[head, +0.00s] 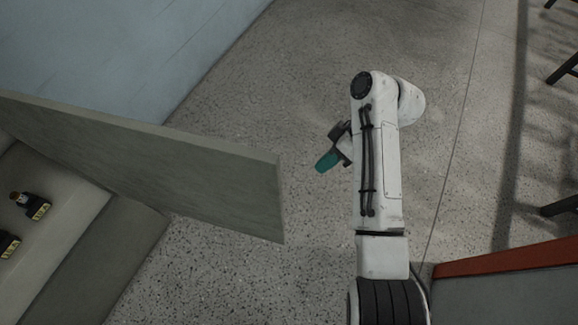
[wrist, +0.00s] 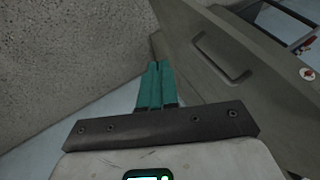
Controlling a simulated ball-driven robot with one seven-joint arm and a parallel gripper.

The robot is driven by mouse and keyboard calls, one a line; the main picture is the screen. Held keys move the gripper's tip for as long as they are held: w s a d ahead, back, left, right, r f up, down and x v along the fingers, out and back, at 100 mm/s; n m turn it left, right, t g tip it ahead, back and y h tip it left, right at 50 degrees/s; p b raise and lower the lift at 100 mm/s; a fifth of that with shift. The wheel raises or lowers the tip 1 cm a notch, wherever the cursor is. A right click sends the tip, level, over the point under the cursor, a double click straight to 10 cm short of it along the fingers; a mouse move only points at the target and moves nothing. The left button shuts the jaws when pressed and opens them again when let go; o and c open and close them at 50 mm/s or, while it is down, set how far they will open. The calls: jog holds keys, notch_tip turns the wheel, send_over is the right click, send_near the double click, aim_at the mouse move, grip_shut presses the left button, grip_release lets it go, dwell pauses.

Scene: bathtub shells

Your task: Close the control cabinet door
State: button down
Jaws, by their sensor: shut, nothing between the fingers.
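The grey cabinet door (head: 190,175) stands open in the head view, its free edge reaching to the middle of the picture. The control cabinet (head: 75,215) is at the left, with its pale inside showing. My gripper (head: 322,165), with teal fingers, is to the right of the door's free edge, apart from it. In the wrist view, my gripper (wrist: 157,72) has its fingers together with nothing between them.
Small dark parts with yellow labels (head: 38,207) sit inside the cabinet. A pale blue wall (head: 130,50) rises behind the door. Bare speckled floor (head: 270,100) lies around my gripper. A red-topped edge (head: 505,258) is at the lower right, and dark legs (head: 562,68) stand at the far right.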

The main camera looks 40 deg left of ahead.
jog(key=a+r+n+g, duration=0.1)
jog(key=a+r+n, duration=0.1)
jog(key=a+r, duration=0.15)
jog(key=s+a+f+p, duration=0.1)
jog(key=s+a+f, duration=0.1)
jog(key=s+f, duration=0.6)
jog(key=shift+s+a+p, duration=0.15)
jog(key=shift+s+p, duration=0.25)
jog(key=shift+s, duration=0.5)
jog(key=shift+s+f, duration=0.1)
jog(key=shift+f, duration=0.05)
